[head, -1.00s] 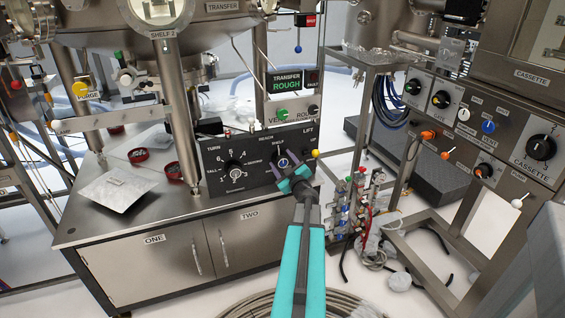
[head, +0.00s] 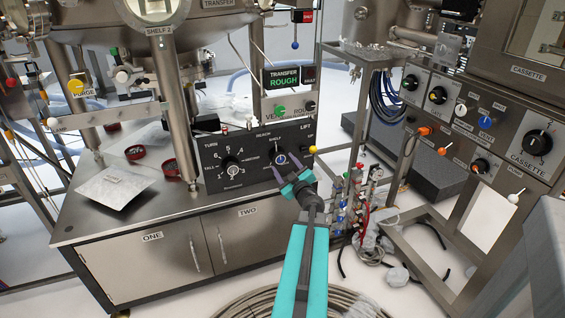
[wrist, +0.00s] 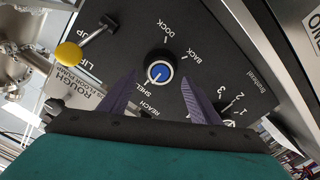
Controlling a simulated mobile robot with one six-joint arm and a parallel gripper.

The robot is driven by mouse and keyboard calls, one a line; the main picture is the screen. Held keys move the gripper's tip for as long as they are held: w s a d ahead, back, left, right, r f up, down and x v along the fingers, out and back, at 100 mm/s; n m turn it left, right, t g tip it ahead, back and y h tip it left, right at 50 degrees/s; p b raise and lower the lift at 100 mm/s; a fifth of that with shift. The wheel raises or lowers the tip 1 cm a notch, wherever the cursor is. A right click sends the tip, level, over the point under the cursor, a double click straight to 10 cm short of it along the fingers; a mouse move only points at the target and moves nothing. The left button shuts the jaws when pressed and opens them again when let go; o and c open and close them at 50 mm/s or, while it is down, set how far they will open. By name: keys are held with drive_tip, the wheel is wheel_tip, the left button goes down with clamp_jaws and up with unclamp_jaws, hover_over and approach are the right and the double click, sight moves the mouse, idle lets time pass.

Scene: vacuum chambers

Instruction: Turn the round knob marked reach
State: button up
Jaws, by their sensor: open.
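The reach knob (head: 280,159) is a round black knob with a blue cap and a white pointer line. It sits at the right part of a dark panel (head: 213,180) on the steel bench. In the wrist view the knob (wrist: 159,69) shows beyond and between my fingertips, upside down, with its labels DOCK, BACK, SHELF and REACH around it. Its pointer line slants toward the SHELF and REACH lettering. My gripper (head: 283,165) is open and empty, its purple fingers (wrist: 160,76) spread either side of the knob in the picture. I see no clear contact.
A numbered TURN knob (head: 231,168) is left of the reach knob. A yellow-tipped LIFT lever (head: 313,150) is close on the right, also in the wrist view (wrist: 69,54). The ROUGH/VENT panel stands above. A frame with hoses and valves (head: 362,200) stands right of the bench.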

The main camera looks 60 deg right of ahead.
drive_tip(key=p+v, duration=0.3)
drive_tip(key=v, duration=0.5)
drive_tip(key=shift+s, duration=0.1)
idle(1.0)
